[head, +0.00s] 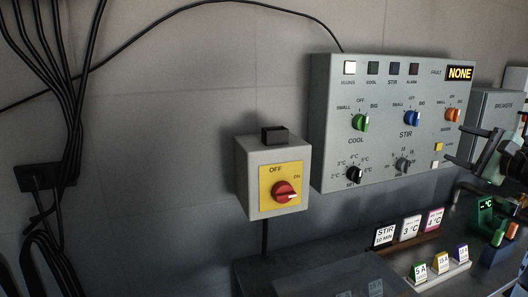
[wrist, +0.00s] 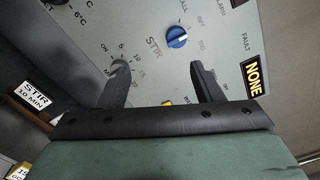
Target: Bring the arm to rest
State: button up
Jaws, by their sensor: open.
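My gripper (wrist: 160,88) is open, its two dark fingers spread in front of the grey control panel (wrist: 140,45) in the wrist view, with nothing between them. In the head view my gripper (head: 468,148) is at the right, beside the panel's lower right corner. The panel (head: 330,120) has a green knob (head: 360,122), a blue knob (head: 412,118) and an orange knob (head: 453,115). Its display (head: 460,73) reads NONE. The leftmost lamp (head: 350,67) is white and lit; the others look dark.
A main switch box (head: 270,155) with a red knob (head: 286,192) turned towards ON is left of the panel. Small cards (head: 384,235) and coloured breaker tags (head: 419,271) stand on the bench below. A breaker box (head: 492,105) is behind my arm. Black cables hang at the left.

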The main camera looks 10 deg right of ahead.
jog(key=a+f+n+g+y+p, duration=0.1)
jog(key=a+f+n+g+p, duration=0.15)
jog(key=a, duration=0.75)
jog(key=a+f+n+g+y+p, duration=0.1)
jog(key=a+f+n+g+p, duration=0.2)
jog(key=a, duration=0.6)
jog(key=a+f+n+g+y+p, duration=0.1)
jog(key=a+f+n+g+p, duration=0.2)
jog(key=a, duration=0.7)
jog(key=s+a+f+n+g+h+p, duration=0.1)
jog(key=s+a+f+n+g+p, duration=0.15)
jog(key=s+a, duration=0.35)
jog(key=s+a+f+n+g+h+p, duration=0.2)
jog(key=s+a+f+n+g, duration=0.15)
jog(key=s+a, duration=0.3)
jog(key=s+f+n+g+h+p, duration=0.2)
jog(key=s+n, duration=0.4)
jog(key=s, duration=0.5)
jog(key=shift+a+f+n+g+h+p, duration=0.2)
jog(key=shift+f+n+g+h+p, duration=0.15)
jog(key=shift+h, duration=0.25)
